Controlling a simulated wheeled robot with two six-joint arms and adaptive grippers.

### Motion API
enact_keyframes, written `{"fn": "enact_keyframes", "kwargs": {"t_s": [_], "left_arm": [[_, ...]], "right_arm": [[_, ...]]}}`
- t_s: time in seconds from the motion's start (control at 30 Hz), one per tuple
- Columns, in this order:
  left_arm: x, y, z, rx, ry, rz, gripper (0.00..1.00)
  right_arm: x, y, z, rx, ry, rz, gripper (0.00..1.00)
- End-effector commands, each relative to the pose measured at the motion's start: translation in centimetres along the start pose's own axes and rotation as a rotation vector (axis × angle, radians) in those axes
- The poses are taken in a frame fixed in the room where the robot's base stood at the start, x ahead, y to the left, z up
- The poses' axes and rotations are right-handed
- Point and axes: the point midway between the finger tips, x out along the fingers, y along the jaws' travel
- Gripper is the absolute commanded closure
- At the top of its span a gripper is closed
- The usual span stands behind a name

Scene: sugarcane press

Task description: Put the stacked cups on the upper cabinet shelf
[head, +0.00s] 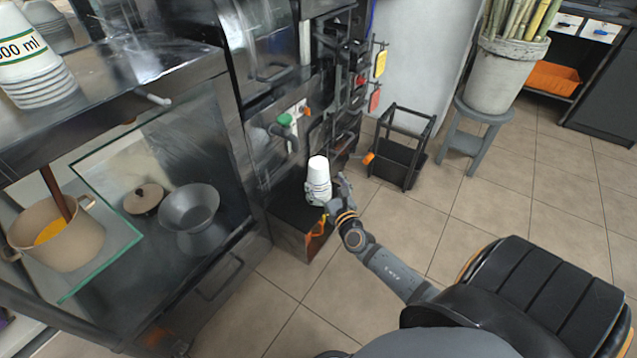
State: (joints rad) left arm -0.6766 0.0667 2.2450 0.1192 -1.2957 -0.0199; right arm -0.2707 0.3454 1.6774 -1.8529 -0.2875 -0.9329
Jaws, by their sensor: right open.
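A stack of white cups (318,174) stands upright, upside down, above a low dark box in the middle of the head view. My right gripper (328,194) is open at the lower right side of the stack. Its fingers overlap the cups' lower rims in the picture; I cannot tell whether they touch. On the left is a metal cabinet with an upper shelf (125,75). Another stack of white cups (32,65) with a green band stands on that shelf. My left gripper is not in view.
Below the shelf stand a beige pot (65,250), a lidded brown dish (144,198) and a metal bowl (189,208), beside a glass panel edge. A black rack (402,150) and a stool (472,130) with a cane bucket (505,75) stand behind. The tiled floor between is clear.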

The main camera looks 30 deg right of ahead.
Motion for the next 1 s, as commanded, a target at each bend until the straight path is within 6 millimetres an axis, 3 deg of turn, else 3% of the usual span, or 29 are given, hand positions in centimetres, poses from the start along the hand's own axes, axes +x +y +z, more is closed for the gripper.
{"fn": "enact_keyframes", "kwargs": {"t_s": [0.3,0.57,1.0], "left_arm": [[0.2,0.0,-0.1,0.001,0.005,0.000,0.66],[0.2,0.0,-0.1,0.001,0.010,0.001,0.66],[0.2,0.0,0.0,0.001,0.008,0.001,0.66]], "right_arm": [[4.7,0.0,0.4,0.002,-0.001,-0.001,0.10],[5.0,0.0,0.4,0.002,0.000,0.000,0.10],[5.0,0.0,0.4,0.001,0.000,0.000,0.70]]}}
